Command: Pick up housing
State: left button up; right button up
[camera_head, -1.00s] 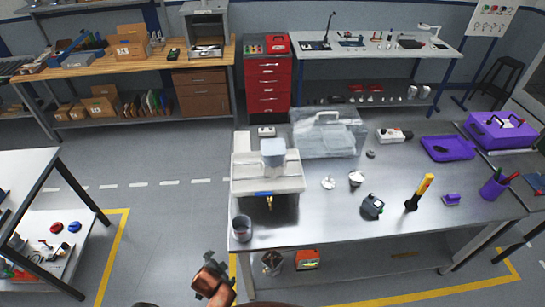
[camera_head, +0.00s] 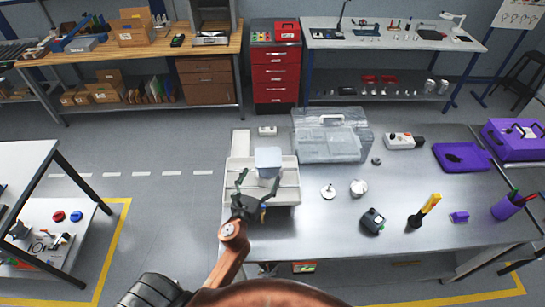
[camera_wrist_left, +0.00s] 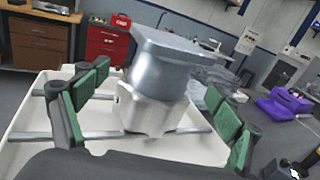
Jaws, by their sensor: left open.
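A grey metal housing (camera_head: 268,158) with a squarish, flat top sits on a white block in a white tray (camera_head: 290,192) at the left end of the metal table. It is large in the left wrist view (camera_wrist_left: 172,62), on the white block (camera_wrist_left: 150,112). My left gripper (camera_head: 259,186) is open and empty at the near side of the tray. In the left wrist view, its green-padded fingers (camera_wrist_left: 158,108) spread to either side of the block and housing, with gaps. Two round silver parts, one at left (camera_head: 328,191) and one at right (camera_head: 358,187), lie on the table. My right gripper is not in view.
A clear lidded case (camera_head: 330,140) stands just behind the tray, to the right. A dark device (camera_head: 372,221), a yellow-handled tool (camera_head: 428,207) and a purple tray (camera_head: 462,157) lie farther right. The table's front middle is clear.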

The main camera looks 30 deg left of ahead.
aim_at(264, 171)
pick_arm(q)
jog(key=shift+w+d+r+m+h, duration=0.3)
jog(key=shift+w+d+m, duration=0.15)
jog(key=shift+w, duration=0.2)
jog(key=shift+w+a+r+p, duration=0.1)
jog(key=shift+w+a+p, duration=0.2)
jog(key=shift+w, duration=0.3)
jog(key=shift+w+a+p, duration=0.2)
jog(key=shift+w+p, duration=0.05)
jog(key=shift+w, duration=0.3)
jog(key=w, duration=0.2)
jog(key=shift+w+a+p, duration=0.25)
jog(key=shift+w+p, duration=0.05)
jog(key=shift+w+a, duration=0.1)
jog(key=shift+w, duration=0.5)
jog(key=c, duration=2.1)
jog(key=shift+r, duration=0.1)
jog(key=shift+c, duration=0.5)
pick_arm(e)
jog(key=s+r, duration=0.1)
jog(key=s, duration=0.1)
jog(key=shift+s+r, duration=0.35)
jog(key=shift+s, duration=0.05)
pick_arm(q)
jog(key=shift+r, duration=0.1)
